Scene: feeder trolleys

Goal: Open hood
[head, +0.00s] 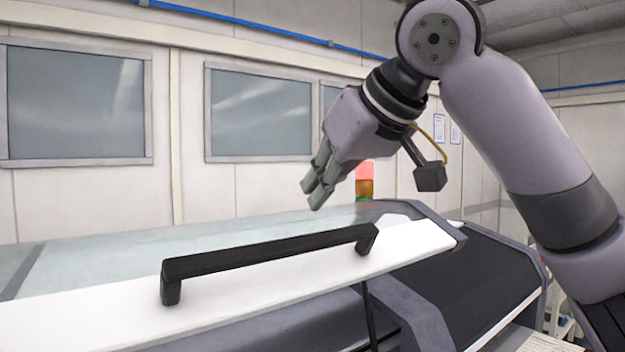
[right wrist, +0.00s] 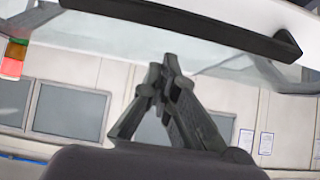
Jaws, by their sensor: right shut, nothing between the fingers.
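The hood (head: 420,243) is a glass panel with a white front edge. A long black bar handle (head: 265,255) is fixed on that edge and runs across the middle of the head view. The handle also shows at the top of the right wrist view (right wrist: 190,25). My right gripper (head: 314,195) is shut and empty. It is above and behind the handle, near its right half, pointing down and left, and it is apart from handle and hood. The fingertips meet in the right wrist view (right wrist: 162,75). My left gripper is in neither view.
A signal lamp (head: 365,180) in red, orange and green stands behind the hood. A dark conveyor-like surface (head: 470,285) lies right of the hood. A thin black strut (head: 369,315) stands under the hood's front edge. Windows (head: 75,103) line the back wall.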

